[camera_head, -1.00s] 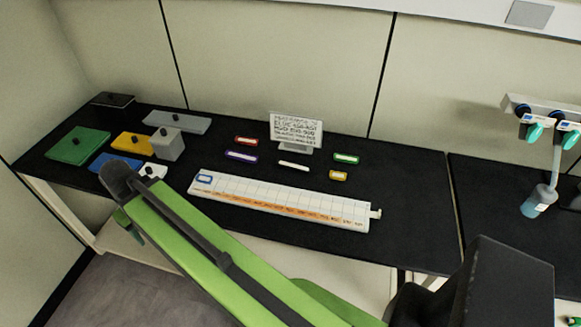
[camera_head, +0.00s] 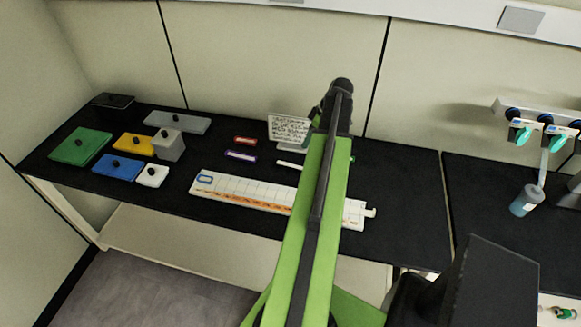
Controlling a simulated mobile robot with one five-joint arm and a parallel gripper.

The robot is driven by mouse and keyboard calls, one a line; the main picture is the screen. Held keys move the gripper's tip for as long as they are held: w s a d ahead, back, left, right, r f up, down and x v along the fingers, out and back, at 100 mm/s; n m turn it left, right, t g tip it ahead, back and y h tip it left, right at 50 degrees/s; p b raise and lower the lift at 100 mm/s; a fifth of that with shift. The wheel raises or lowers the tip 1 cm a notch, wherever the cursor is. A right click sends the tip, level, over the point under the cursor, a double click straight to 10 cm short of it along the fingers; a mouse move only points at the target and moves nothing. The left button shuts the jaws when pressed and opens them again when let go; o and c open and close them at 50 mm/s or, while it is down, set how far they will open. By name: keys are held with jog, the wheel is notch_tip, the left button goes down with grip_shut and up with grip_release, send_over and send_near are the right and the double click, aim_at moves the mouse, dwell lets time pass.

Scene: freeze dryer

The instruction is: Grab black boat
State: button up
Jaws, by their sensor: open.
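A low black box with a small knob (camera_head: 113,100) sits at the back left corner of the dark bench, against the wall. It is the only black piece in the group of coloured pieces, and I cannot tell for sure that it is the black boat. My green arm rises across the middle of the head view, with its dark upper joint in front of the sign. My gripper is not visible; the arm hides whatever lies behind it. The arm is well to the right of the black box and apart from it.
Near the black box are green (camera_head: 80,147), grey (camera_head: 177,122), yellow (camera_head: 134,146), blue (camera_head: 117,167) and white (camera_head: 152,176) pieces, plus a taller grey block (camera_head: 168,146). A bottle (camera_head: 526,200) stands right.

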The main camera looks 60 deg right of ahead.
jog(key=b, duration=1.1)
send_near(293, 163)
jog(key=shift+w+a+f, duration=0.3)
jog(key=shift+f, duration=0.25)
jog(key=shift+w+a+f, duration=0.25)
jog(key=shift+a+f, duration=0.1)
jog(key=shift+f, duration=0.2)
jog(key=shift+w+f, duration=0.2)
jog(key=shift+f, duration=0.15)
jog(key=shift+w+r, duration=0.1)
jog(key=b+x, duration=0.5)
jog(key=shift+s, duration=0.35)
jog(key=shift+w+f, duration=0.2)
jog(key=shift+f, duration=0.1)
jog(key=shift+a+r, duration=0.1)
jog(key=shift+r, duration=0.1)
grip_shut()
